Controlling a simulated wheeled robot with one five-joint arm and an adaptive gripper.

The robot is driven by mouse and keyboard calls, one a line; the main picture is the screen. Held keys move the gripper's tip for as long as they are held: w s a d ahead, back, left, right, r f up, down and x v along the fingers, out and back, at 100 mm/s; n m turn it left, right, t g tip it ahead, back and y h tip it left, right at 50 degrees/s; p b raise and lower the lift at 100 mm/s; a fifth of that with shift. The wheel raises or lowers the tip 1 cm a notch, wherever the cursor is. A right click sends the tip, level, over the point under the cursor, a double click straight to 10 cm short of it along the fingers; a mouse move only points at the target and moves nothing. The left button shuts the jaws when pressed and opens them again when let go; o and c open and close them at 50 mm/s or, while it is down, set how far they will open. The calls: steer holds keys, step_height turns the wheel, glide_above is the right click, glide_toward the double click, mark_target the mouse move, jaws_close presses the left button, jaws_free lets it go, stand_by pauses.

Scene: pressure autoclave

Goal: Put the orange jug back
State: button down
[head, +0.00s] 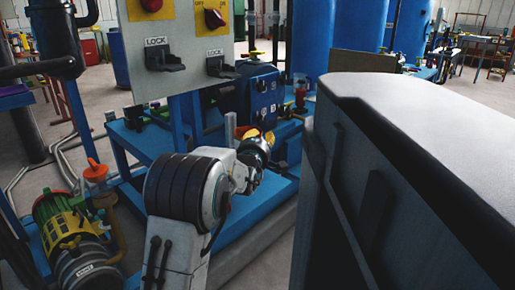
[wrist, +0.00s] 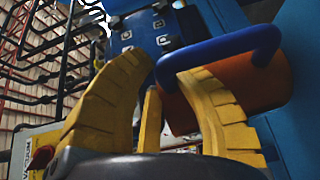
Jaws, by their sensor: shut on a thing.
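In the wrist view, the orange jug (wrist: 245,82) is a rounded orange body with a blue handle (wrist: 225,45). The yellow fingers of my gripper (wrist: 165,75) are closed around the near end of this handle, and the orange body lies to the right, partly behind the right finger. In the head view my gripper (head: 266,138) is small, beyond my arm, in front of the blue machine. A small orange patch (head: 243,131) shows beside it; I cannot tell if it is the jug.
A control panel (head: 190,45) with red switches stands over a blue frame. A blue box (head: 262,92) is just behind my gripper. A yellow-green pump (head: 70,225) and an orange funnel-like piece (head: 95,171) are at the left. Open floor lies further back.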

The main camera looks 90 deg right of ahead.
steer(key=shift+f+b, duration=0.4)
steer(key=shift+f, duration=0.9)
steer(key=c, duration=1)
jaws_free()
steer(key=shift+p+v, duration=2.55)
steer(key=shift+v, duration=3.45)
steer(key=shift+w, duration=0.1)
